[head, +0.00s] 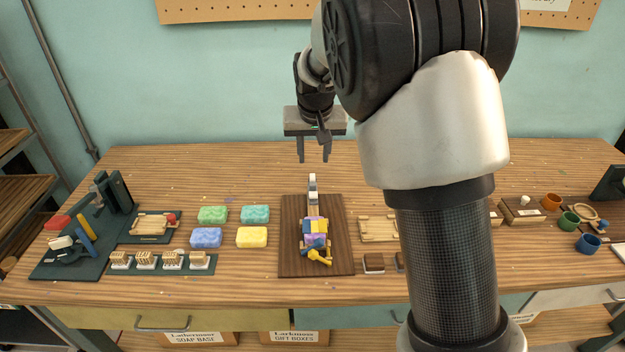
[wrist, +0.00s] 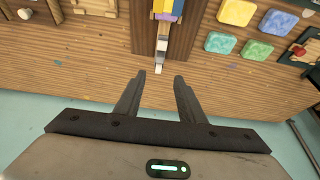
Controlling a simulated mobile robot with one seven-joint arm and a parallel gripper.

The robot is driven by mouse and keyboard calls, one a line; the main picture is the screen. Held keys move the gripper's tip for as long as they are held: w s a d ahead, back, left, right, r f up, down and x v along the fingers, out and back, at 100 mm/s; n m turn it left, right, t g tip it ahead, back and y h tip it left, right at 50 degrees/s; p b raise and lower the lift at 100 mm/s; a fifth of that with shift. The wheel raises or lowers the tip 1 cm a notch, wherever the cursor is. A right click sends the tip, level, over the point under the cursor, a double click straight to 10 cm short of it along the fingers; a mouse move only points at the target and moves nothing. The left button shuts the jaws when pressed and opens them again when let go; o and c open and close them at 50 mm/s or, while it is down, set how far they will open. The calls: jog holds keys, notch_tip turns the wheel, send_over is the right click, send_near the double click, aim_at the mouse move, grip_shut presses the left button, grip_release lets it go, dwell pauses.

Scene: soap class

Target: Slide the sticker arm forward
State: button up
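A dark wooden board (head: 288,262) lies in the middle of the table. On it is a device with yellow, blue and purple blocks (head: 315,232) and a yellow knob (head: 320,257) at its near end. A narrow grey and white bar (head: 313,184), which looks like the sticker arm, extends from its far end towards the back of the table. In the wrist view the bar (wrist: 161,48) ends just beyond the fingertips. My gripper (head: 314,160) is open and empty above the table's back part, behind the bar's end. Its fingers (wrist: 160,76) are apart, touching nothing.
Green, blue and yellow soap bars (head: 252,237) lie left of the board. A wooden tray (head: 378,229) lies to the right, partly behind my arm. A dark green stand (head: 115,190) is at the far left. The table's back strip is mostly clear.

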aim_at(313, 184)
jog(key=x, duration=1.4)
jog(key=shift+f+b, duration=0.3)
jog(key=shift+b, duration=0.1)
grip_shut()
